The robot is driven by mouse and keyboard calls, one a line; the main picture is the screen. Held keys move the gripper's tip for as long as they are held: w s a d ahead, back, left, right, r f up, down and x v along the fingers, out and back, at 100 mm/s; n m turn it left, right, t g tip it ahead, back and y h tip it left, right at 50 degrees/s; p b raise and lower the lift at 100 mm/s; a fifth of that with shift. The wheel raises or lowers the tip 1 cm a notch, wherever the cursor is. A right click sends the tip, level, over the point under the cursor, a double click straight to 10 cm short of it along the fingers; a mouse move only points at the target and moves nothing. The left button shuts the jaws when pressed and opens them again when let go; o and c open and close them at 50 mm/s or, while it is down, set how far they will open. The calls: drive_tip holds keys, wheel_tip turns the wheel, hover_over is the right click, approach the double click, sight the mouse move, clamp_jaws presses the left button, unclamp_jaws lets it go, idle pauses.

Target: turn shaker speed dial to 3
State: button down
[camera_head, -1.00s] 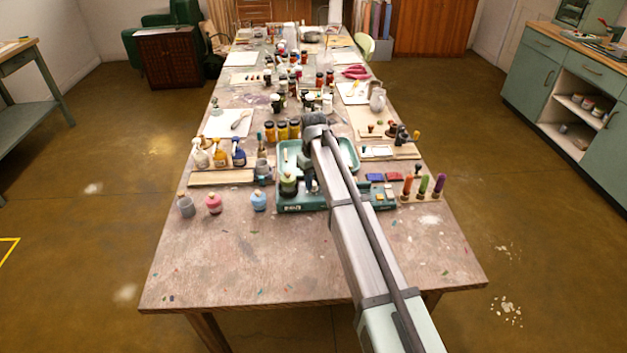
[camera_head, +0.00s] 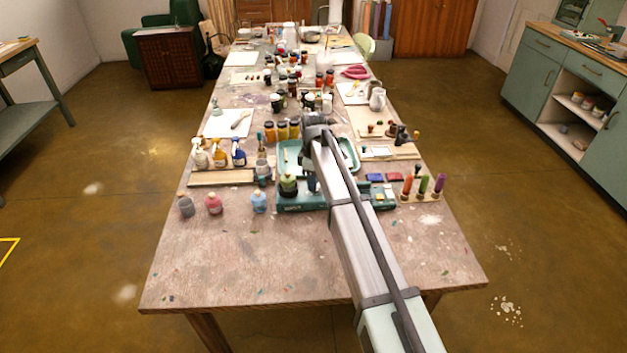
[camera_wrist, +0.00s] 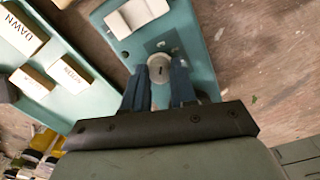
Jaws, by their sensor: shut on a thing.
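The shaker (camera_head: 290,204) is a teal machine with a tray on top, standing on the long table; my arm hides its middle and right part in the head view. In the wrist view its teal base (camera_wrist: 200,42) shows a pale round dial (camera_wrist: 160,66) with a small dark mark on its face. My gripper (camera_wrist: 160,78) is over the dial, its two blue-grey fingers on either side of it and shut on it. The dial's scale numbers are too small to read. In the head view my arm hides the fingers and the dial.
In the wrist view the shaker's tray (camera_wrist: 70,62) carries labelled blocks, one reading DAWN. Small jars, including a pink one (camera_head: 213,204), stand left of the shaker. The table's front (camera_head: 270,265) is clear.

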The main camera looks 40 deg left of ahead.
drive_tip(key=shift+n, duration=0.4)
drive_tip(key=c, duration=0.9)
unclamp_jaws()
drive_tip(key=shift+r, duration=0.15)
wheel_tip(320, 180, up, 14)
drive_tip(key=shift+f, duration=0.2)
